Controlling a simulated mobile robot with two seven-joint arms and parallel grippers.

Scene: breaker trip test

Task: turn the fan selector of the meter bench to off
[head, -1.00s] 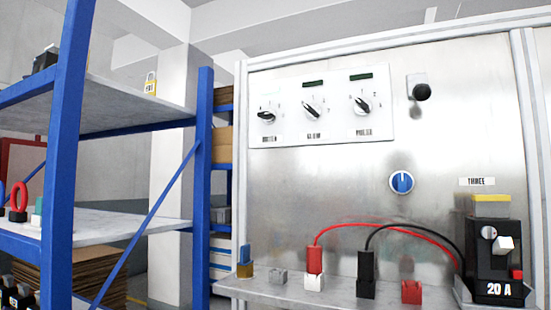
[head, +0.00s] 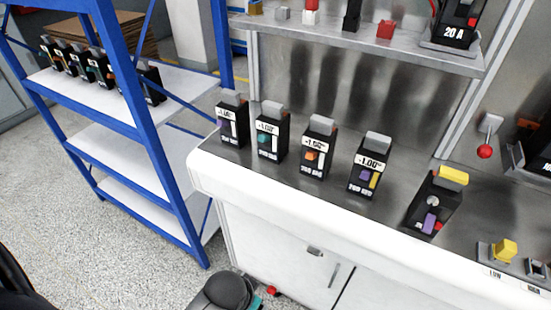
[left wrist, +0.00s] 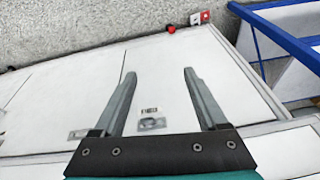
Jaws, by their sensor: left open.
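The white meter bench (head: 275,250) with its steel worktop fills the middle and right of the head view. My left gripper (left wrist: 160,73) is open and empty in the left wrist view. Its two grey fingers are well apart in front of white cabinet doors (left wrist: 75,85), touching nothing that I can see. A dark rounded part of my own arm shows at the bottom of the head view, below the bench edge. My right gripper is not in view.
Several black meter units (head: 317,148) stand along the worktop. A black breaker with a yellow top (head: 432,203) stands right of them. A steel shelf (head: 355,47) runs above. A blue-framed rack (head: 150,145) stands left. Speckled floor is open at lower left.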

